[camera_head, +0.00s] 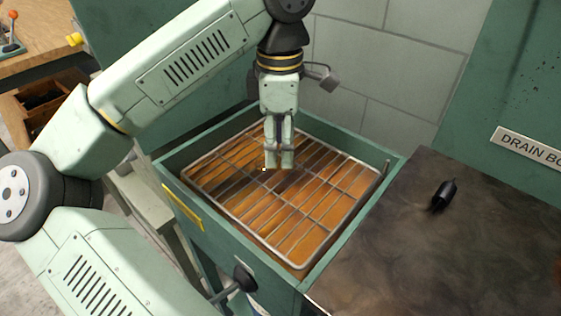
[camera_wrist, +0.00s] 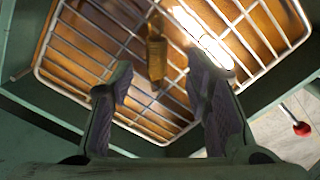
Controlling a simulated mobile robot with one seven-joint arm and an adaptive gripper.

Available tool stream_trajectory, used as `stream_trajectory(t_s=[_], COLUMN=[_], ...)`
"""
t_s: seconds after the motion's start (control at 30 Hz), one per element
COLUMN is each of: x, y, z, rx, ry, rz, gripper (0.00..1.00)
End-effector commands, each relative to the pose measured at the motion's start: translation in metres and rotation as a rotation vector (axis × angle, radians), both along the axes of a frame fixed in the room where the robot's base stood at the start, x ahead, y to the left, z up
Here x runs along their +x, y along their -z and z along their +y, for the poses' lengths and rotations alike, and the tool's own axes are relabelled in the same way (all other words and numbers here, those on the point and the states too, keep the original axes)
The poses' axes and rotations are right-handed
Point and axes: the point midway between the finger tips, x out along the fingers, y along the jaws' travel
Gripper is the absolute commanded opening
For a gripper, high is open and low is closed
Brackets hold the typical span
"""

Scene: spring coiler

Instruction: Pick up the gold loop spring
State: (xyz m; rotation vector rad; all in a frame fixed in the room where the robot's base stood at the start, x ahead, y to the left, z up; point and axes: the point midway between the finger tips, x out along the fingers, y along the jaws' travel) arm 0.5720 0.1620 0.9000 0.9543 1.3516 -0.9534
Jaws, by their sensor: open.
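A small gold piece, which looks like the gold loop spring (camera_wrist: 156,56), shows in the wrist view beyond and between my fingertips, over the wire rack (camera_wrist: 85,38). Its loop shape is not clear. In the head view only a tiny gold speck (camera_head: 264,170) shows beside my fingertips, and the rest is hidden. My gripper (camera_head: 279,160) points down over the rack (camera_head: 327,207) of the drain box. In the wrist view my gripper (camera_wrist: 158,82) is open, with a finger on either side of the gold piece and nothing touching between them.
The green drain box (camera_head: 215,245) has raised walls around the rack and orange-brown liquid or floor below. A dark worktop (camera_head: 430,255) adjoins it at right, with a black cylinder (camera_head: 443,195) on it. A red-knobbed lever (camera_wrist: 301,128) shows at right in the wrist view.

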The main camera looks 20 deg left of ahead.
Motion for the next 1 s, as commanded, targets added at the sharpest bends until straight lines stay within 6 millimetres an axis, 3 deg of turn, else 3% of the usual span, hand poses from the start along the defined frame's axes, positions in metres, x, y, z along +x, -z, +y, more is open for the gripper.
stream_trajectory(t_s=[0.23, 0.53, 1.0], x=[0.002, 0.003, 0.003], y=[0.034, 0.038, 0.038], z=[0.0, 0.0, 0.0], rx=[-0.002, 0.0, 0.0], ry=[0.001, 0.0, 0.0], rz=[0.002, 0.0, 0.0], gripper=[0.44, 0.43, 0.12])
